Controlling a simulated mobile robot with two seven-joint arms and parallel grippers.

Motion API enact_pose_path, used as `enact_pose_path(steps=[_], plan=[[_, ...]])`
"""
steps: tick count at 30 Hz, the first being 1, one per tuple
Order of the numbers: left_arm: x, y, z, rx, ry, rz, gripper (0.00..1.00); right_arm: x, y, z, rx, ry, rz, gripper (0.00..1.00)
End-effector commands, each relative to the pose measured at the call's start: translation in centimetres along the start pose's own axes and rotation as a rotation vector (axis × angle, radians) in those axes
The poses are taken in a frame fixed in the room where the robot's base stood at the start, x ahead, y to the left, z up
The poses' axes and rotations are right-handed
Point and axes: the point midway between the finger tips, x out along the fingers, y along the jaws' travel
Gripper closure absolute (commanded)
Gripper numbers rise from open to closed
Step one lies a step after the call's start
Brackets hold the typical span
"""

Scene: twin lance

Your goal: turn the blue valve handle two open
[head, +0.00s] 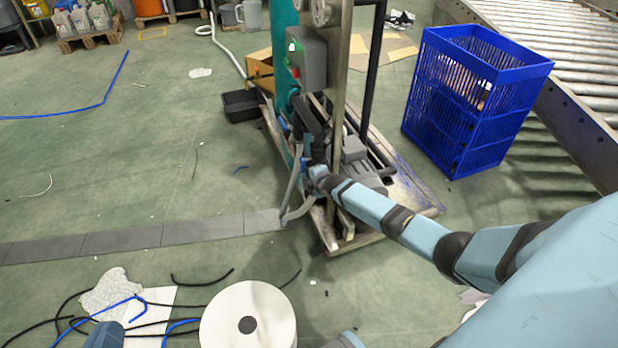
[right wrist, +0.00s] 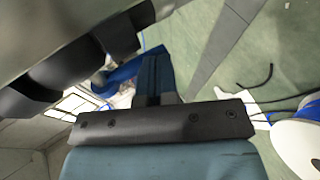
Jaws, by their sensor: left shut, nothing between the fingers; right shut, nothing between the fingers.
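Small blue handle parts show on the teal pump column in the head view, one higher up (head: 283,123) and one lower (head: 303,163). I cannot tell which is handle two or how far it is turned. My right gripper (head: 314,172) is at the column beside the lower one. In the right wrist view its blue fingers (right wrist: 154,70) are shut with nothing between them. A blue handle (right wrist: 124,73) lies right beside the fingers; I cannot tell whether they touch. My left gripper (head: 105,336) shows only partly at the bottom left edge, shut and empty.
The pump unit stands on a wooden pallet (head: 412,200) with a grey hose (head: 296,185) in front. A blue crate (head: 470,105) and a roller conveyor (head: 560,60) are at right. A white reel (head: 270,312) and loose cables lie in front. The left floor is mostly clear.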

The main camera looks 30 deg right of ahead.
Motion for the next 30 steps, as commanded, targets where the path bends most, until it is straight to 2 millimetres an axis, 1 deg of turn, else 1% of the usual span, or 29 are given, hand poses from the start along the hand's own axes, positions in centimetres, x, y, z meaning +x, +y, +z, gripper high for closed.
enact_pose_path(steps=[23, 26, 30], plan=[[0.0, 0.0, 0.0, 0.003, 0.002, 0.0, 1.0, 0.3, 0.0, 0.2, 0.0, -0.002, 0.0, 1.0], [0.0, 0.0, -0.3, 0.002, 0.003, 0.001, 1.0, 0.2, 0.0, 0.2, 0.0, -0.002, -0.001, 1.0], [-0.1, 0.2, -1.5, -0.006, 0.014, 0.001, 1.0, -0.8, -0.2, 0.3, -0.004, -0.002, -0.002, 1.0]])
